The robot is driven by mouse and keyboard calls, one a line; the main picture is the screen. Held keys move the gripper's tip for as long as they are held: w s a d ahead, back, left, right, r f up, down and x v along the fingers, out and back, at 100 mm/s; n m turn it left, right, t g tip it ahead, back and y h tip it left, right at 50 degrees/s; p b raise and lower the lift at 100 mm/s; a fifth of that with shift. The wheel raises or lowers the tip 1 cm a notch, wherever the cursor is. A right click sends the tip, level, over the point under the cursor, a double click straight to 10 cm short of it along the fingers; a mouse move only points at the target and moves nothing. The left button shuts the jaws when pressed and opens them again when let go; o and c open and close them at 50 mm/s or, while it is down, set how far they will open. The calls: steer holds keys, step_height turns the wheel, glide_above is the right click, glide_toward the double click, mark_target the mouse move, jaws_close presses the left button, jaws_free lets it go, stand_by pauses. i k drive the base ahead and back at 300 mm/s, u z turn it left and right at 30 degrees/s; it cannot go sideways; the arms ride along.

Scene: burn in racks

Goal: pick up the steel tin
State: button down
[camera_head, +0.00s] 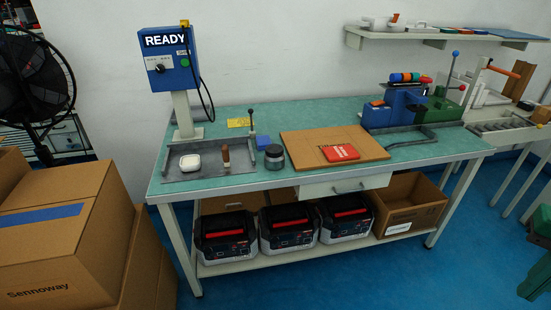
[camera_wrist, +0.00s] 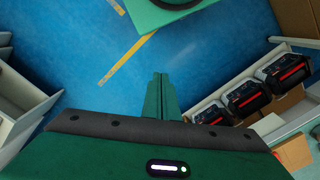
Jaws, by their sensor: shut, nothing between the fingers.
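A small round grey metal tin (camera_head: 274,157) with a dark lid stands on the green workbench top (camera_head: 225,182), just left of the brown board. I take it to be the steel tin. It does not show in the wrist view. My gripper (camera_wrist: 160,77) shows in the wrist view with its two green fingers together and nothing between them. It is over the blue floor, away from the bench top. It is not visible in the head view.
A grey tray (camera_head: 205,175) holding a white dish (camera_head: 190,162) and a wooden-handled tool (camera_head: 226,157) lies left of the tin. A brown board (camera_head: 300,147) with a red booklet (camera_head: 339,153) lies right. Cardboard boxes (camera_head: 60,235) stand at left. Open floor (camera_head: 330,280) lies in front.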

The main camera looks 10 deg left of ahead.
mark_target(270, 163)
steer(key=u, duration=2.45)
steer(key=k, duration=0.85)
steer(key=z, duration=0.8)
steer(key=i, duration=1)
